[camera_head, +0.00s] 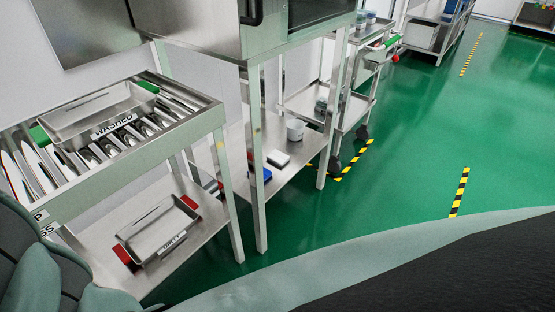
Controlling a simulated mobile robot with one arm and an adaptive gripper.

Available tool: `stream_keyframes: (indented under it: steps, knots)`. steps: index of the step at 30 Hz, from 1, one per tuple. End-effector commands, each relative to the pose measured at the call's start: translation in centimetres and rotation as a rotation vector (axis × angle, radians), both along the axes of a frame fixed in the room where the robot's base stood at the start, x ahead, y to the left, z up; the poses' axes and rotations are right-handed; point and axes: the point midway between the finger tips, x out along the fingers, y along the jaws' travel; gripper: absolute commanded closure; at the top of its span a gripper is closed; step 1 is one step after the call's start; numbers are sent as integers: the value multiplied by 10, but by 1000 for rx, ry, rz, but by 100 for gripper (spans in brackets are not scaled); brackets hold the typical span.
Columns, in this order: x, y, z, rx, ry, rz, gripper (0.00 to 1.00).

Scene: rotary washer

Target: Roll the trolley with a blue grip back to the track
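A steel trolley (350,106) with shelves stands beyond the washer. Its visible handle (384,44) looks green with a red end, not blue. Yellow-and-black floor tape (354,162) runs around its front wheels. Farther back, another steel rack or trolley (424,37) stands by the wall with some blue at its upper right; I cannot tell if that is a grip. No blue grip shows clearly. More striped tape lies on the floor at the right (460,192) and far back (471,54). My gripper is not in view.
A roller table (190,122) at left bears a green-handled tray (95,118) labelled WASHED; a red-handled tray (158,235) sits on its lower shelf. The steel washer (200,25) stands on legs beside it. The green floor (415,125) is open at centre right.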

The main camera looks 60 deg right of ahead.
Motion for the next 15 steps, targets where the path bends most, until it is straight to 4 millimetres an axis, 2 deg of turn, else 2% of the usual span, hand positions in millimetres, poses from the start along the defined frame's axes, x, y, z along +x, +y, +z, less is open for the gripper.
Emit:
stream_keyframes:
  steps: [1, 9, 15]
  knots:
    - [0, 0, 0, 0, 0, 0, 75]
    - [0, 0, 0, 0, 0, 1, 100]
    - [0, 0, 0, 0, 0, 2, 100]
